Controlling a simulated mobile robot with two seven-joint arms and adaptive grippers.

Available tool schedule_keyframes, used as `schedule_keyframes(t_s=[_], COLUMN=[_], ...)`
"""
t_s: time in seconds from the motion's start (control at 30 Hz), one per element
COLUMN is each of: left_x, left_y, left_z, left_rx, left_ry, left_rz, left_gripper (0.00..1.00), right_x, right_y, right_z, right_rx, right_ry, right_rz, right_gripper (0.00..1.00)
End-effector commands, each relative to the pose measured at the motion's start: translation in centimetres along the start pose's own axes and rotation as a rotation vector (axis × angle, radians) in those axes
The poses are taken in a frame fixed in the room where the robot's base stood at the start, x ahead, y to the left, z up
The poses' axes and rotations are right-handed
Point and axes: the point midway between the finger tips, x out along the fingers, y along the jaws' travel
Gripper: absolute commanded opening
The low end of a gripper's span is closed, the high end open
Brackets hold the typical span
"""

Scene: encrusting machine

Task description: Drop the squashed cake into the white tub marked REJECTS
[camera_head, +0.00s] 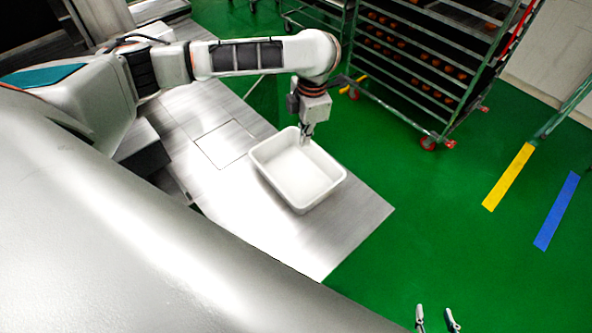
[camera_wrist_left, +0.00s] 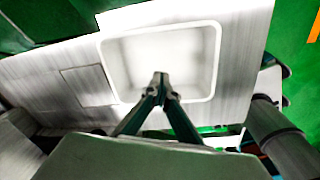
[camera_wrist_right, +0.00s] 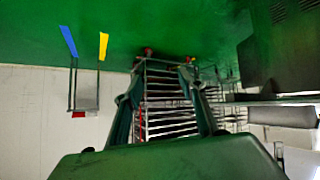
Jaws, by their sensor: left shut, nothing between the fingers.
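A white tub (camera_head: 284,187) stands on the metal table, and it also shows in the left wrist view (camera_wrist_left: 208,50). No marking on it is readable. The part of its inside that I see looks empty. My left gripper (camera_head: 304,140) points down over the tub's far rim. Its fingertips (camera_wrist_left: 160,76) are together with nothing between them. My right gripper (camera_head: 436,312) is at the bottom right of the head view, and its fingers stand apart and empty in the right wrist view (camera_wrist_right: 162,70). I see no squashed cake in any view.
The metal table (camera_head: 335,240) has bare room around the tub. A large smooth metal surface (camera_head: 130,240) fills the lower left. A green wheeled rack (camera_head: 425,60) with trays of round brown items stands beyond the table. Yellow (camera_head: 508,177) and blue (camera_head: 556,212) strips mark the green floor.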

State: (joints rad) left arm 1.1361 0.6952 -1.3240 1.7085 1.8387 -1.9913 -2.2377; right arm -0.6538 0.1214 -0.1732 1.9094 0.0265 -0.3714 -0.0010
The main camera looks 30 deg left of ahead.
Motion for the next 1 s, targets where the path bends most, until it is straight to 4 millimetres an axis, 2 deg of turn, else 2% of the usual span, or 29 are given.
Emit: schedule_keyframes(t_s=[0.27, 0.57, 0.67, 0.83, 1.0], left_x=[1.1, 4.5, 5.4, 6.1, 6.1], left_y=[-0.1, -0.4, -0.3, -0.4, -0.4], left_z=[0.0, 0.1, 0.2, 0.2, 0.2], left_rx=[0.024, 0.022, 0.022, 0.022, 0.022], left_ry=[0.000, 0.001, -0.003, -0.002, -0.001], left_rz=[-0.001, -0.001, 0.002, 0.002, 0.002], left_gripper=[0.00, 0.00, 0.00, 0.00, 0.00], right_x=[0.0, 0.1, 1.1, 1.5, 1.4], right_y=[0.3, 0.1, -0.5, -1.8, -2.1], right_z=[0.1, 0.1, 0.7, -0.7, -1.7], right_rx=[-0.006, -0.001, 0.003, 0.004, -0.002], right_ry=[-0.001, 0.001, 0.015, 0.056, 0.077], right_rz=[0.002, 0.002, -0.004, -0.027, -0.034], right_gripper=[0.40, 0.40, 0.40, 0.40, 0.40])
